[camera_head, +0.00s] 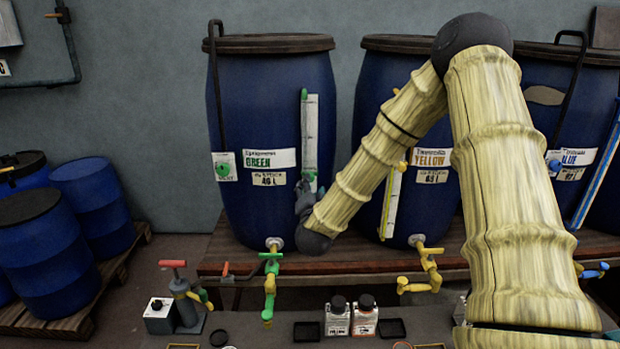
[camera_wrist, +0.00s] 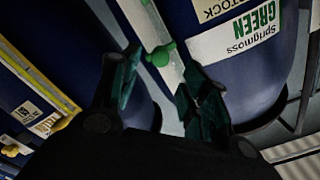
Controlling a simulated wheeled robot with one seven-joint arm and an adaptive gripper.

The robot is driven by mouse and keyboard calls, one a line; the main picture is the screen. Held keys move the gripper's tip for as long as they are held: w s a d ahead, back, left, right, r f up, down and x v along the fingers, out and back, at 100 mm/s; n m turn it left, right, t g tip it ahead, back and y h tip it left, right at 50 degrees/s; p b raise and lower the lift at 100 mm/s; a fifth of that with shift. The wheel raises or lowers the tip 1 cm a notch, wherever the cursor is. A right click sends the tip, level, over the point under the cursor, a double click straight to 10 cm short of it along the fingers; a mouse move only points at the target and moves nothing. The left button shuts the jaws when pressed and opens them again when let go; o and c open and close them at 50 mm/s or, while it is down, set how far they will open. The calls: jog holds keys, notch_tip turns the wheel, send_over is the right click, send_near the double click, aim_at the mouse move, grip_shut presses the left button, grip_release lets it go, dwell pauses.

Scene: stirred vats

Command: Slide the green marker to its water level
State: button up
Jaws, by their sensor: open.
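The vat labelled GREEN (camera_head: 268,110) is a tall blue barrel with a white gauge strip (camera_head: 311,125) up its right side. A green piece shows at the strip's top (camera_head: 304,94). The green marker (camera_head: 310,174) sits low on the strip, just above my gripper (camera_head: 304,198). In the wrist view, which is turned over, the green marker (camera_wrist: 160,55) lies on the white strip, ahead of the gap between my dark green fingers (camera_wrist: 164,90). My gripper is open and empty, apart from the marker. I cannot make out the water level.
The vat labelled YELLOW (camera_head: 432,195) stands close to the right, with its own strip and yellow marker. A green tap (camera_head: 270,280) hangs below the green vat. The wooden stand's edge (camera_head: 225,269) runs beneath. Bottles (camera_head: 338,315) and trays stand in front.

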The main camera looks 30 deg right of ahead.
jog(key=p+x, duration=0.1)
jog(key=x, duration=0.6)
jog(key=shift+w+p, duration=0.15)
jog(key=shift+p, duration=0.2)
jog(key=shift+c, duration=0.5)
grip_shut()
